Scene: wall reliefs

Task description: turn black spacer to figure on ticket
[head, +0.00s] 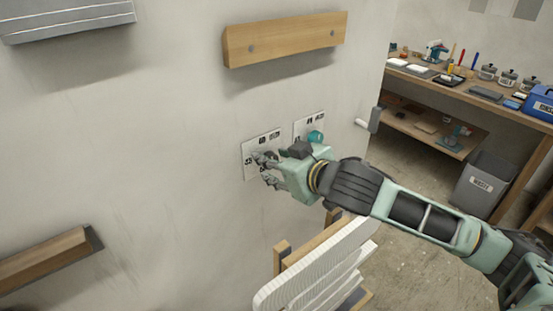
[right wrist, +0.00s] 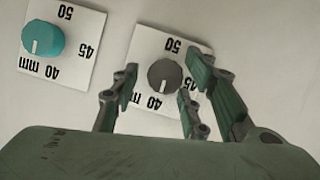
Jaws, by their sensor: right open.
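The black spacer, a dark grey round knob (right wrist: 165,76) with a white pointer line, sits on a white plate (right wrist: 143,45) marked 50, 45 and 40 mm. Its line points down in the right wrist view, near the 40 mm mark. My right gripper (right wrist: 163,80) is open, its fingers on both sides of the knob; I cannot tell whether they touch it. In the head view the right gripper (head: 262,168) is at the wall and partly covers this plate (head: 250,168). I cannot make out a ticket. My left gripper is not in view.
A teal knob (right wrist: 43,38) on a similar plate (right wrist: 83,35) is beside it, its line also pointing down. A wooden rail (head: 285,40) is above on the wall. A slatted white object (head: 315,270) stands below my right arm. A workbench (head: 460,88) and grey bin (head: 484,185) are at right.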

